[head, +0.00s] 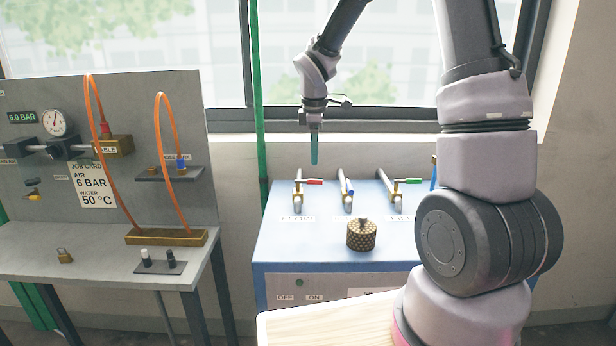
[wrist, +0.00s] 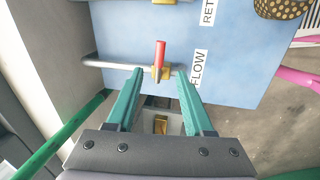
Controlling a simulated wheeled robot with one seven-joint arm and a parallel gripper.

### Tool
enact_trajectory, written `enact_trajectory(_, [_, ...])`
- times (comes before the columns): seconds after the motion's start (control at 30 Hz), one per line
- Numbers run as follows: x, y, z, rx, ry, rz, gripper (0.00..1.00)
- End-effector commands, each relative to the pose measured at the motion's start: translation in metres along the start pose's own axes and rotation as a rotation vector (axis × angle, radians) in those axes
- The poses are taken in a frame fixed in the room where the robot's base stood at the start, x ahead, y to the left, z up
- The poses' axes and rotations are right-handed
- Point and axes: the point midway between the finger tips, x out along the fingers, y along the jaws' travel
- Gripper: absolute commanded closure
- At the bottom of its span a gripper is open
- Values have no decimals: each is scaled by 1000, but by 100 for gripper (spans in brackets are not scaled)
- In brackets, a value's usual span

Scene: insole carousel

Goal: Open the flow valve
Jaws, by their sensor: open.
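The flow valve has a red lever (head: 308,181) on a brass body at the left of the blue cabinet top, above a FLOW label (head: 297,218). In the wrist view the red lever (wrist: 160,55) lies crosswise to its grey pipe (wrist: 110,64), with the FLOW label (wrist: 197,68) beside it. My gripper (head: 314,160) points down above the valve, apart from it in the head view. In the wrist view its two green fingers (wrist: 159,72) are open and empty, with the brass body showing between their tips.
A blue-levered valve (head: 347,188) and a green-levered valve (head: 408,181) stand to the right on the blue cabinet (head: 285,245). A knurled brass knob (head: 361,236) sits in front of them. A grey bench with orange hoses (head: 172,130) is at left.

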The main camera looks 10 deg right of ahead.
Motion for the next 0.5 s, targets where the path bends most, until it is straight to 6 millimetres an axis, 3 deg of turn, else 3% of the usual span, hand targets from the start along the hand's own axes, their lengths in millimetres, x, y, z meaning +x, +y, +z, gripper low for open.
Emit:
enact_trajectory(0.3, [61, -2, 0, 0, -1, -4, 48])
enact_trajectory(0.5, [80, 0, 0, 3, 0, -1, 48])
